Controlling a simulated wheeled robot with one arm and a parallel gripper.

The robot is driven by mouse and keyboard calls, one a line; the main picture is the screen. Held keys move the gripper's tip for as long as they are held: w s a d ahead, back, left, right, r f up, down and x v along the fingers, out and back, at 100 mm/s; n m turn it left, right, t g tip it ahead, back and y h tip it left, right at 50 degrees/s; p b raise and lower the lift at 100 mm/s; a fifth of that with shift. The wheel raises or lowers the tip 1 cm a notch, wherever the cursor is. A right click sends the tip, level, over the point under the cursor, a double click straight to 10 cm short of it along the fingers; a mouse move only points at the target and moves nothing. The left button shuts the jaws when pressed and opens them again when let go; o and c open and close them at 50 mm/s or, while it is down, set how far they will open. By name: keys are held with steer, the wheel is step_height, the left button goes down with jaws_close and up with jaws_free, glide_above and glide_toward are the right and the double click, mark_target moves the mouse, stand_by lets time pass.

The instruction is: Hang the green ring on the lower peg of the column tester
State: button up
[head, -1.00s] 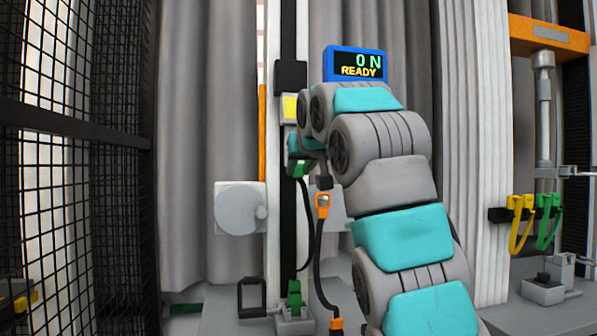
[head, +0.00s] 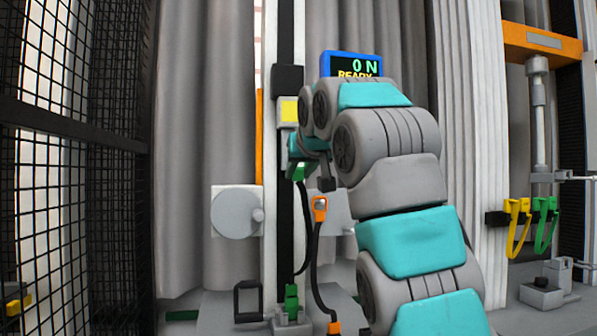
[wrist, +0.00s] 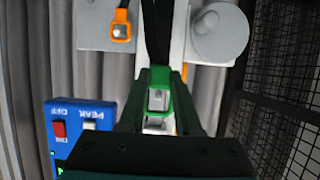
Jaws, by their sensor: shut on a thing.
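The green ring (wrist: 184,105) is held between the two dark fingers of my gripper (wrist: 160,75) in the wrist view. A light grey square end shows inside the ring's opening; I cannot tell whether it passes through the ring or lies behind it. A black strap runs from the ring. In the head view the green ring (head: 299,173) is partly hidden by my gripper, close in front of the column tester (head: 271,160). The tester is a tall white column with a black strip. The lower peg cannot be made out clearly behind my gripper.
An orange ring (head: 320,209) on a dark strap hangs just right of the column. A blue display (head: 328,62) stands behind my arm. A grey round knob plate (head: 236,211) is left. Yellow (head: 517,225) and green (head: 545,225) loops hang far right. Mesh (head: 60,190) borders the left.

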steer(key=w+d+f+b, duration=0.4)
steer(key=w+d+f, duration=0.1)
steer(key=d+f, duration=0.2)
steer(key=w+d+f+b, duration=0.4)
steer(key=d+f, duration=0.3)
steer(key=f, duration=0.2)
steer(key=shift+w+f+b, duration=0.35)
steer(key=shift+w+f, duration=0.05)
steer(key=shift+w, duration=0.05)
steer(key=shift+w, duration=0.2)
steer(key=shift+r+p+x, duration=0.2)
steer(key=shift+p+x, duration=0.5)
steer(key=shift+x, duration=0.7)
steer(key=shift+r+p+x, duration=0.2)
steer(key=shift+p+x, duration=0.45)
steer(key=shift+x, duration=0.75)
steer(key=shift+w, duration=0.15)
steer(key=o, duration=0.7)
